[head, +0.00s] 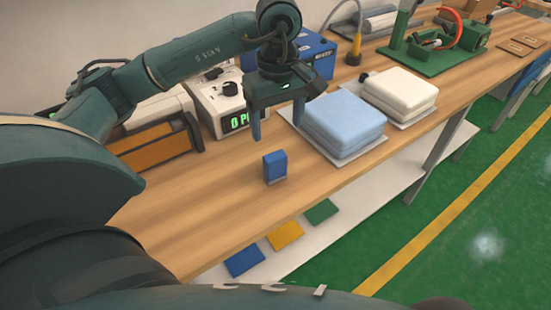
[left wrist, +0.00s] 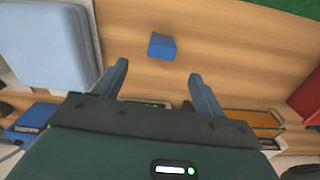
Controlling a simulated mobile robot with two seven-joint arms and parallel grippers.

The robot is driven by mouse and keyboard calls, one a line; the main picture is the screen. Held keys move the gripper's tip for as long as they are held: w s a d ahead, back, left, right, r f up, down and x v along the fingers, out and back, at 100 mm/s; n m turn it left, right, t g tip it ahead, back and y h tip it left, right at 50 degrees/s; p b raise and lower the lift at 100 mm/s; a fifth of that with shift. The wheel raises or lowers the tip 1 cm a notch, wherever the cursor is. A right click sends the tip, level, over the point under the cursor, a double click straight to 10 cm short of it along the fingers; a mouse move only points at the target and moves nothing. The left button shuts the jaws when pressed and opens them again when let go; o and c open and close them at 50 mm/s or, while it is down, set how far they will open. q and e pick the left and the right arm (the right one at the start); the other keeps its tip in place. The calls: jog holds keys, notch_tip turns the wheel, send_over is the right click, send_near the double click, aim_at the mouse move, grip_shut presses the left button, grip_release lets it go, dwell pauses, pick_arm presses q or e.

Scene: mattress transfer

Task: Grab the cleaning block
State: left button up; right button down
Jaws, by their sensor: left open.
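The cleaning block (head: 274,167) is a small blue block standing on the wooden table (head: 200,200), near the table's front edge in the head view. It also shows in the left wrist view, as a blue block (left wrist: 162,46) on bare wood beyond the fingertips. My left gripper (head: 277,125) is open and empty, with its fingers pointing down above the table, behind and above the block. In the left wrist view the block lies ahead of the two spread fingers (left wrist: 160,78), not between them. My right gripper does not show.
A light blue mattress-like pad (head: 343,120) and a white one (head: 399,91) lie right of the block. A device with a green display (head: 225,105) and an orange-fronted box (head: 155,148) stand behind left. Bare wood surrounds the block. A shelf (head: 340,208) lies below.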

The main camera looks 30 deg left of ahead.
aim_at(275, 155)
pick_arm(q)
notch_tip(275, 155, down, 6)
jog(key=shift+s+f, duration=0.15)
jog(key=shift+f, duration=0.05)
jog(key=shift+a+f+p, duration=0.2)
jog(key=shift+f+p, duration=0.4)
jog(key=shift+f, duration=2.1)
jog(key=shift+c, duration=0.3)
jog(key=c, duration=1)
